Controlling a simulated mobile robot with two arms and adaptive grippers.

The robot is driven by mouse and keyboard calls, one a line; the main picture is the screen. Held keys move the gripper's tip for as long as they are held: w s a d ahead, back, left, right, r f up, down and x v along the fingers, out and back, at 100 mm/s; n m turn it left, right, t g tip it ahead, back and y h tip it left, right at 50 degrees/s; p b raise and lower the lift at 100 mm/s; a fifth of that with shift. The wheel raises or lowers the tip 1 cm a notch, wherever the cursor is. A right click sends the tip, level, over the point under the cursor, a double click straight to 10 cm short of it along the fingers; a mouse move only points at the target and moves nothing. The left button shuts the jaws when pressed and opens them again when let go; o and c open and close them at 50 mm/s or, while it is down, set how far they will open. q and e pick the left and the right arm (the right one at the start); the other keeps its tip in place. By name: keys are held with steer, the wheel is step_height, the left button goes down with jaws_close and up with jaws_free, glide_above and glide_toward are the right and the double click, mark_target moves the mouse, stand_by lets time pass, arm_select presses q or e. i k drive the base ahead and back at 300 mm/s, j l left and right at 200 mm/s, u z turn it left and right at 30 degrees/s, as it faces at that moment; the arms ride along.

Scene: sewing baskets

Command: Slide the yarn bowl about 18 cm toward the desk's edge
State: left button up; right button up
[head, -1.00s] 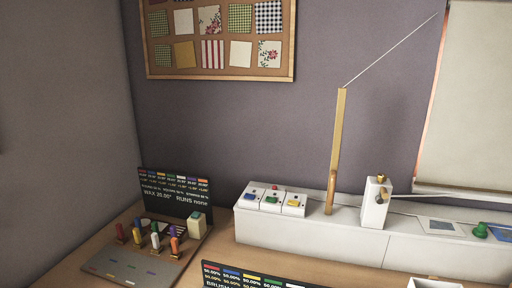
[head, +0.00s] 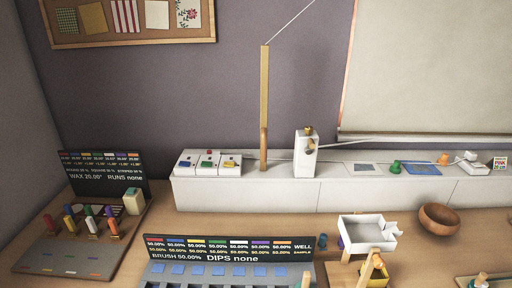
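The yarn bowl looks to be the round brown wooden bowl (head: 439,219) on the desk (head: 405,270) at the right of the head view. It stands upright in front of the white ledge, to the right of a white open tray. Its inside looks empty from here. The desk's front edge is out of view. Neither of my grippers shows in the head view.
A white tray (head: 367,232) on a wooden stand is left of the bowl. A dark display panel (head: 230,248) and a board with coloured pegs (head: 75,255) are further left. A white ledge (head: 330,190) runs behind. Some bare desk lies in front of the bowl.

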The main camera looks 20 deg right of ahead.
mark_target(437, 219)
steer(key=z, duration=1.9)
steer(key=l+z, duration=0.1)
steer(key=l, duration=0.65)
steer(key=i, duration=0.05)
